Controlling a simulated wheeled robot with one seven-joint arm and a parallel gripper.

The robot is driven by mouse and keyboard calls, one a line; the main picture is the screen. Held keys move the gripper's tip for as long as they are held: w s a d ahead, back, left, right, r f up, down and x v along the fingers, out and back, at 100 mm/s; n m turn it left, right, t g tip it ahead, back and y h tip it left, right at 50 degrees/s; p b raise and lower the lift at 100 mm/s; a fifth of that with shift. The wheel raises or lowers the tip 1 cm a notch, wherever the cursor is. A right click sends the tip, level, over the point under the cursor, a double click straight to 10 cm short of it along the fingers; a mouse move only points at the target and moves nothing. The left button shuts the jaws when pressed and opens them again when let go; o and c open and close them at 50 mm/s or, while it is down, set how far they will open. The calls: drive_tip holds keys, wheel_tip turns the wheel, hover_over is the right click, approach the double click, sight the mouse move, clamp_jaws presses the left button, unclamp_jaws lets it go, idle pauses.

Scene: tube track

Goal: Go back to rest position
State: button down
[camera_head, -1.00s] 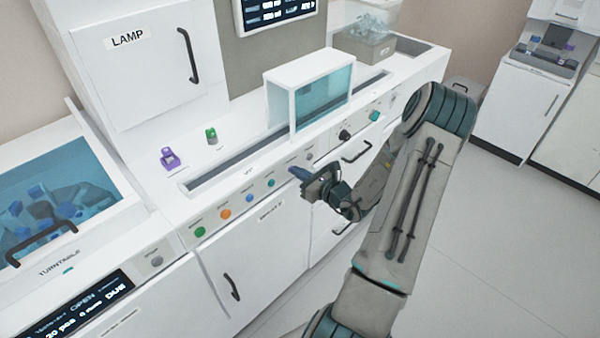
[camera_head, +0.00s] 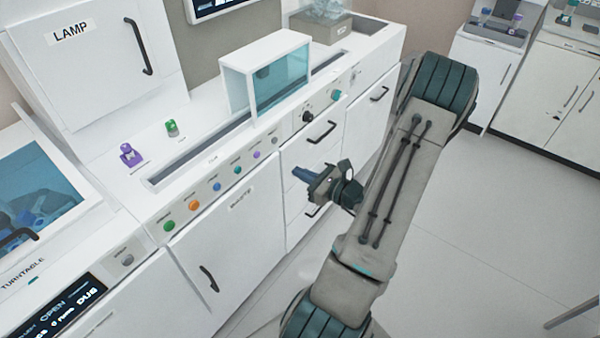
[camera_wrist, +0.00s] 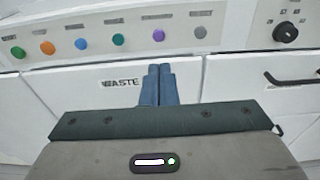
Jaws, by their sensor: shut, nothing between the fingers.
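My gripper (camera_head: 306,174) is shut and empty in the head view. It hangs in front of the white counter, level with the drawers and below the row of coloured buttons. In the wrist view its two blue fingers (camera_wrist: 158,84) are together, pointing at the cabinet front near the WASTE label (camera_wrist: 121,82). The fingers look apart from the cabinet front. My arm extends from the bottom of the head view, bends at the upper right and comes back to the gripper.
The counter front carries coloured buttons (camera_head: 193,205) and a black knob (camera_head: 307,117). Drawer handles (camera_head: 321,131) stick out near my gripper. A teal-windowed box (camera_head: 283,82), a purple item (camera_head: 130,155) and a green one (camera_head: 172,128) stand on top. Open floor (camera_head: 480,230) lies right.

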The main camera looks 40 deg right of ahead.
idle(0.6)
drive_tip(key=s+a+r+n+g+y, duration=0.2)
drive_tip(key=a+r+n+g+y, duration=0.15)
drive_tip(key=a+n+g, duration=0.4)
drive_tip(key=s+a+r+n+g+y, duration=0.2)
drive_tip(key=a+r+n+g, duration=0.2)
drive_tip(key=a+n, duration=0.7)
drive_tip(key=s+a+r+n+g+h, duration=0.1)
drive_tip(key=s+a+r+n+h, duration=0.3)
drive_tip(key=s+r+n+h, duration=0.5)
drive_tip(key=n+h, duration=0.1)
drive_tip(key=n, duration=0.4)
drive_tip(key=shift+a+r+g, duration=0.15)
drive_tip(key=shift+a+g, duration=0.2)
